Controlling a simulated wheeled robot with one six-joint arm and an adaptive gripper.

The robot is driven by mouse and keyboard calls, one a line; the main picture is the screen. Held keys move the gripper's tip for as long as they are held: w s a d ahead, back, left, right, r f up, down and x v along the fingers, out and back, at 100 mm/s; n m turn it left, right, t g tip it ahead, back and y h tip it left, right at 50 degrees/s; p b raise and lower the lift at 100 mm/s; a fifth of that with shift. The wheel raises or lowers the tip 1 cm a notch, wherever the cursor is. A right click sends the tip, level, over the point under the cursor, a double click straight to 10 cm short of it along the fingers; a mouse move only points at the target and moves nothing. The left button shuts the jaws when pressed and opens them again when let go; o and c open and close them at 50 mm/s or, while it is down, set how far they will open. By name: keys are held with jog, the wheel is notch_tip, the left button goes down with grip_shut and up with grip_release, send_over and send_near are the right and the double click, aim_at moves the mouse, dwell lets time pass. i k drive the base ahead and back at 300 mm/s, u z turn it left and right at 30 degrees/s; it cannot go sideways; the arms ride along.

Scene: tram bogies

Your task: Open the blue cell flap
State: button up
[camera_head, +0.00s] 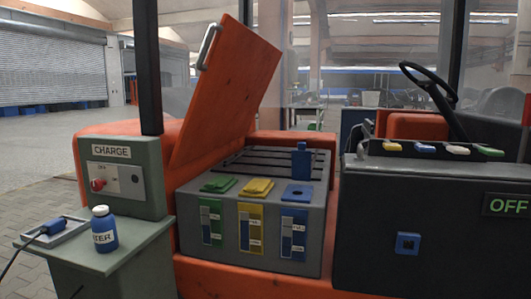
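The battery box (318,240) is dark grey and sits in an orange vehicle body under a raised orange cover. Its top has green, yellow and blue cells in a row. At the blue cell, a flat blue plate (298,195) with a small round opening lies on the top. The blue flap (302,160) stands upright behind that plate, so the cell looks open. The green flap (219,185) and yellow flap (257,188) lie down flat. My gripper is not in view.
The orange cover (225,95) with its metal handle is tilted up at the back left. A green charge post (125,185) and a shelf with a blue water bottle (104,230) and a blue plug (54,226) stand left. A dark console (435,235) stands right.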

aim_at(301, 158)
jog(key=u, duration=0.3)
jog(key=k, duration=0.65)
jog(key=z, duration=0.65)
jog(key=i, duration=0.65)
jog(key=z, duration=0.45)
jog(key=i, duration=0.75)
jog(key=u, duration=0.3)
